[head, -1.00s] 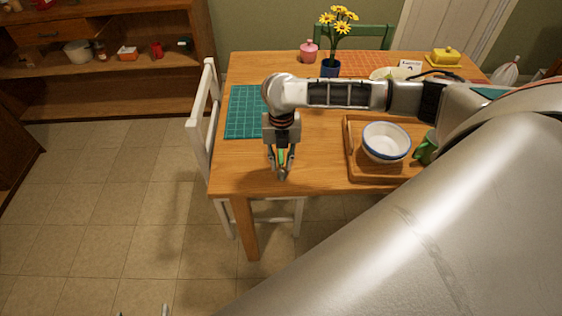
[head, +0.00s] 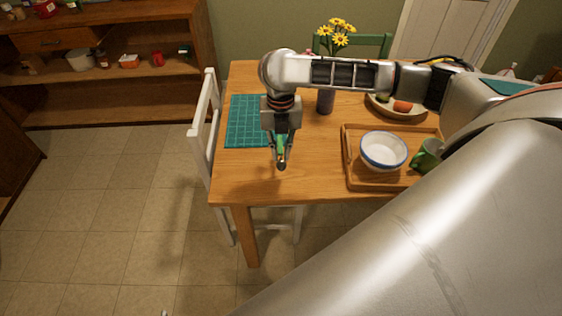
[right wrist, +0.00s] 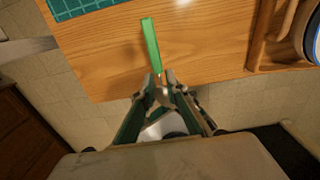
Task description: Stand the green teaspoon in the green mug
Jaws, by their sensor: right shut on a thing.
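My right gripper (head: 281,163) is shut on the green teaspoon (head: 281,143) above the near left part of the table. In the right wrist view the teaspoon's green handle (right wrist: 151,45) sticks out past the fingertips (right wrist: 161,82), towards the table. The teaspoon's other end is hard to make out between the fingers. The teaspoon is well to the left of the mug. Only a tiny sliver, perhaps my left gripper, shows at the bottom edge.
A white bowl with a blue rim (head: 383,151) stands on the tray, left of the mug. A teal mat (head: 245,120) lies behind the gripper. A flower vase (head: 325,101) and a plate of food (head: 380,107) are further back. Bare table lies between gripper and tray.

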